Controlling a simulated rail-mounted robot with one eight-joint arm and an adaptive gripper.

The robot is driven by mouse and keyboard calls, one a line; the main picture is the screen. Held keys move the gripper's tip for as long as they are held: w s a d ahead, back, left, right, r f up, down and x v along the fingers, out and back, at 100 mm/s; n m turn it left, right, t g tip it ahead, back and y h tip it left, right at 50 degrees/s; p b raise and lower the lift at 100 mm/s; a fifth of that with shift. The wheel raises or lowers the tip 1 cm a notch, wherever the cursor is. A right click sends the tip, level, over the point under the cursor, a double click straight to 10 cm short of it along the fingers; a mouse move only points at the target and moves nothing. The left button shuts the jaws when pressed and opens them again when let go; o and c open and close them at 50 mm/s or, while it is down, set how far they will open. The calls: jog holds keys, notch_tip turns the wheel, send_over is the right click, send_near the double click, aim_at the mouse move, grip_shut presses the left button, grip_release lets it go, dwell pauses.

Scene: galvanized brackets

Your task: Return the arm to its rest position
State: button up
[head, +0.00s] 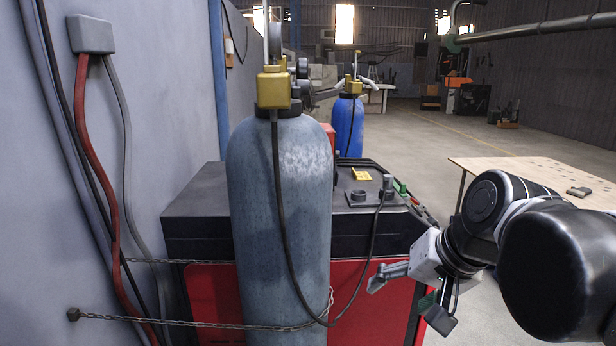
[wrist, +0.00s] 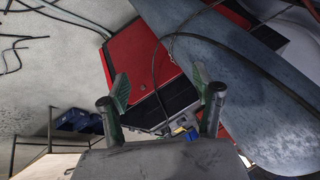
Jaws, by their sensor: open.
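My gripper (head: 408,298) is at the lower right of the head view, at the front right of the red and black cabinet. In the wrist view my gripper (wrist: 160,86) has its two fingers spread wide, with nothing between them. My arm reaches in from the right edge of the head view. A large grey-blue gas cylinder (head: 275,190) with a yellow valve stands upright to the left of my gripper; it also shows in the wrist view (wrist: 235,65).
The cabinet (head: 195,215) stands behind the cylinder, with a black hose (head: 283,235) looping toward it. A chain (head: 150,321) crosses the cylinder low down. A wooden table (head: 520,170) is at the right. A blue cylinder (head: 348,125) stands behind. Open floor lies between.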

jog(key=s+d+f+n+t+h+b, duration=0.1)
jog(key=s+d+f+n+h, duration=0.2)
jog(key=f, duration=0.6)
jog(key=s+d, duration=0.2)
jog(key=s, duration=0.1)
jog(key=shift+s+t, duration=0.35)
jog(key=shift+t, duration=0.05)
jog(key=shift+a, duration=0.1)
